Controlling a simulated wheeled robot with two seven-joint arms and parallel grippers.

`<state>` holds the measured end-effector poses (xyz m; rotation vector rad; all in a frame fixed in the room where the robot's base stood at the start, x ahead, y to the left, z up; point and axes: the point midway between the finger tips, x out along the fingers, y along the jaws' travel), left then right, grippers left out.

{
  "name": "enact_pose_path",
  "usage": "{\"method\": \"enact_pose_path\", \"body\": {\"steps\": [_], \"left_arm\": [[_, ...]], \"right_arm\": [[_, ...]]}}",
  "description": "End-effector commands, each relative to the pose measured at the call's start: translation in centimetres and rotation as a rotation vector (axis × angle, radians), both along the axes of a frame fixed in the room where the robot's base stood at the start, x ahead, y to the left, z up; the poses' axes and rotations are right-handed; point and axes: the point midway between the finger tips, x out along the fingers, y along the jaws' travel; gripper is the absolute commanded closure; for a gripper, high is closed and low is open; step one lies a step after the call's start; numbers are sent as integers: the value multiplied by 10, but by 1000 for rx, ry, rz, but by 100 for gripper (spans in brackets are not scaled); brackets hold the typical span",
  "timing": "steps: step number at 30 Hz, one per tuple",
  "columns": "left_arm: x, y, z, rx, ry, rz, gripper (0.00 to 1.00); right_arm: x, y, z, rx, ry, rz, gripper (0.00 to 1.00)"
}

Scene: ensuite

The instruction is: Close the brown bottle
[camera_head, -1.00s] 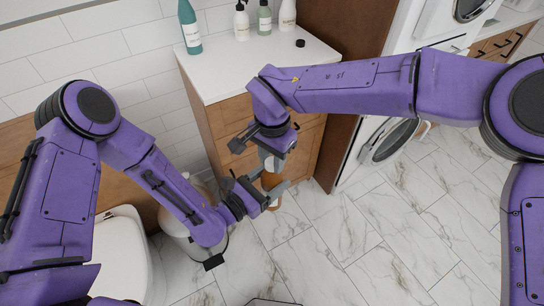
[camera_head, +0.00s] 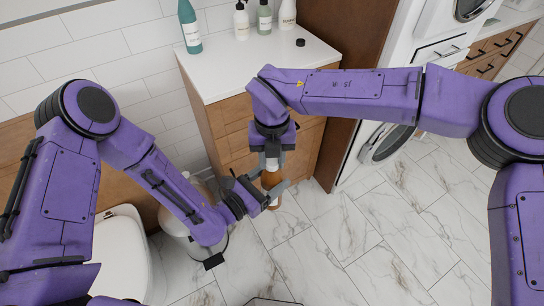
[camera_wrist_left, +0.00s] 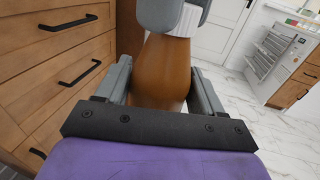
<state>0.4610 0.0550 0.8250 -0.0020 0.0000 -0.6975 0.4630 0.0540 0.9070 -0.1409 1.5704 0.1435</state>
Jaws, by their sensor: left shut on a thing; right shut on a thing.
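The brown bottle (camera_head: 271,181) is upright in front of the wooden cabinet, held above the floor. My left gripper (camera_head: 270,193) is shut around its body, with one grey finger on each side, as the left wrist view of the bottle (camera_wrist_left: 165,70) shows. A white ribbed cap (camera_wrist_left: 187,20) is at the bottle's top. My right gripper (camera_head: 271,157) points down from above, in line with the bottle, and is shut on the cap (camera_head: 271,164). Its grey finger hides part of the cap in the left wrist view. I cannot tell how tightly the cap sits on the neck.
The white countertop (camera_head: 235,75) behind holds a teal bottle (camera_head: 189,28), several dispensers and a small black lid (camera_head: 300,43). A toilet (camera_head: 122,250) and a bin (camera_head: 205,250) are at left. The marble floor (camera_head: 350,250) at right is clear.

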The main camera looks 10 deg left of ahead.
Motion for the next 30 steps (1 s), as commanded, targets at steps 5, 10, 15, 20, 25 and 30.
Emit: {"method": "enact_pose_path", "body": {"steps": [5,10,15,20,25,30], "left_arm": [[-1,-2,1,1,-2,-7,100],[-2,-2,1,1,-2,-8,100],[-1,-2,1,0,-1,-7,100],[-1,-1,1,-1,-2,-4,100],[0,-1,1,-1,-2,-3,100],[0,-1,1,-1,-2,-2,100]], "right_arm": [[1,0,0,1,-1,-450,100],[2,0,1,1,-3,-537,100],[1,0,0,0,-3,-535,41],[1,0,0,-1,-1,-534,41],[1,0,11,0,-2,-535,41],[1,0,35,-1,-2,-535,41]]}}
